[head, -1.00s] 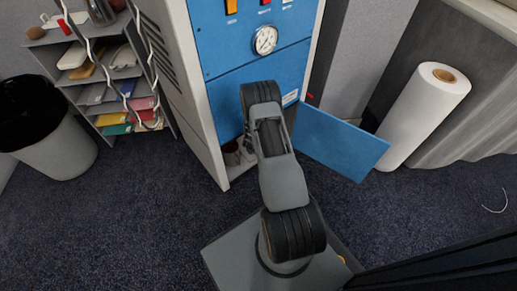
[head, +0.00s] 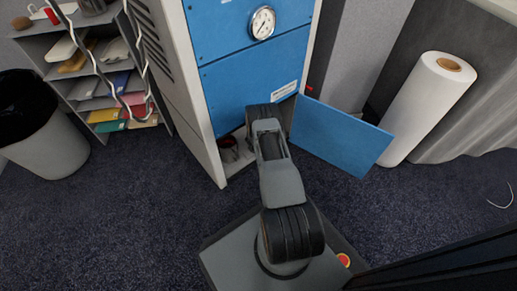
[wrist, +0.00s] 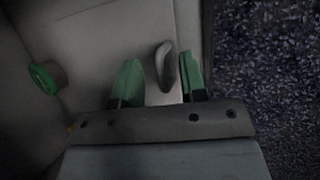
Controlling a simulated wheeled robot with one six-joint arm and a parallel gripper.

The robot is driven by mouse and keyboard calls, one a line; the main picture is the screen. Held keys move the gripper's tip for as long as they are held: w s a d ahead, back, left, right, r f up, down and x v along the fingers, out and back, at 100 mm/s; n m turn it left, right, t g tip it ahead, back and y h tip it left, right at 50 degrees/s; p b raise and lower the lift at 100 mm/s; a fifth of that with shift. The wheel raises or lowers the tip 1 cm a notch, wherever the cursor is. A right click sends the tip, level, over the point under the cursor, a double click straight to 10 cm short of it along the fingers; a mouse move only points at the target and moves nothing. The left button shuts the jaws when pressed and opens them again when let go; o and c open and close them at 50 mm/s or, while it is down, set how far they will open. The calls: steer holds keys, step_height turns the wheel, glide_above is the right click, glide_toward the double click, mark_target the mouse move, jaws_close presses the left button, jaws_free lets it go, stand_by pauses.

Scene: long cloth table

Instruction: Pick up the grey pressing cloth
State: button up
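In the wrist view, my gripper (wrist: 161,82) is open, its two green-tipped fingers on either side of a small dark grey, curved thing (wrist: 165,65). There are gaps between it and the fingers; I cannot tell whether it is the grey pressing cloth. It is on or above a light grey surface. In the head view my arm reaches into the low open compartment of a blue-fronted cabinet (head: 225,90), and my gripper is hidden inside.
A green-rimmed round container (wrist: 45,77) is left of my fingers in the wrist view. A blue door (head: 340,137) hangs open right of the arm. A white roll (head: 428,108) stands behind it. A shelf rack (head: 88,85) and bin (head: 42,135) are at left. Dark items (head: 228,150) show inside the compartment.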

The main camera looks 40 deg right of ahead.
steer(key=shift+f, duration=0.2)
jaws_close()
stand_by(0.4)
